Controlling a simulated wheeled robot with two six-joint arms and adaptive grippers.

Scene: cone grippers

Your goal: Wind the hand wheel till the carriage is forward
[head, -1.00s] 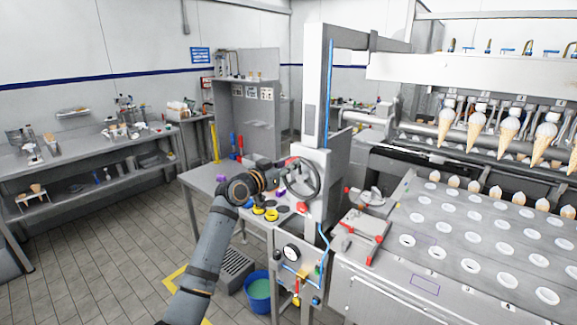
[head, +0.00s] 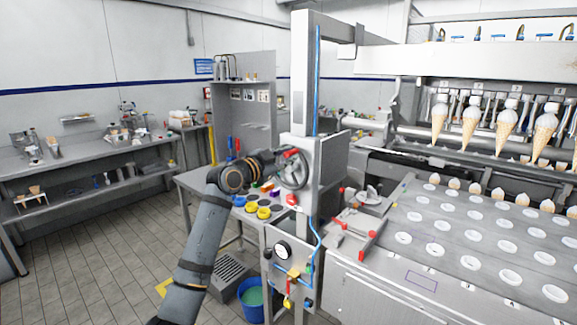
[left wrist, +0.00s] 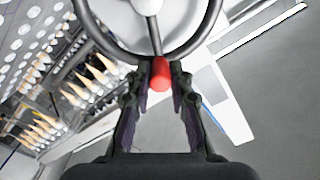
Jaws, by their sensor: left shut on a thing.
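The hand wheel (head: 304,179) is a dark rim with spokes on the side of a light grey machine post. Its red handle (head: 291,153) is at the wheel's top. In the left wrist view the handle (left wrist: 160,73) sits between my fingertips, below the wheel's rim (left wrist: 116,47). My left gripper (head: 277,156) reaches in from the left and is shut on this handle. A row of cones (head: 470,128) hangs tip down from the machine's grippers at the right. I cannot tell which part is the carriage. My right gripper is not in view.
A red button (head: 292,200) and a gauge (head: 283,251) are on the post's front. Yellow and blue cups stand on the side table (head: 196,181). A blue bucket (head: 251,297) is on the floor below. The holed plate (head: 450,262) lies at the right.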

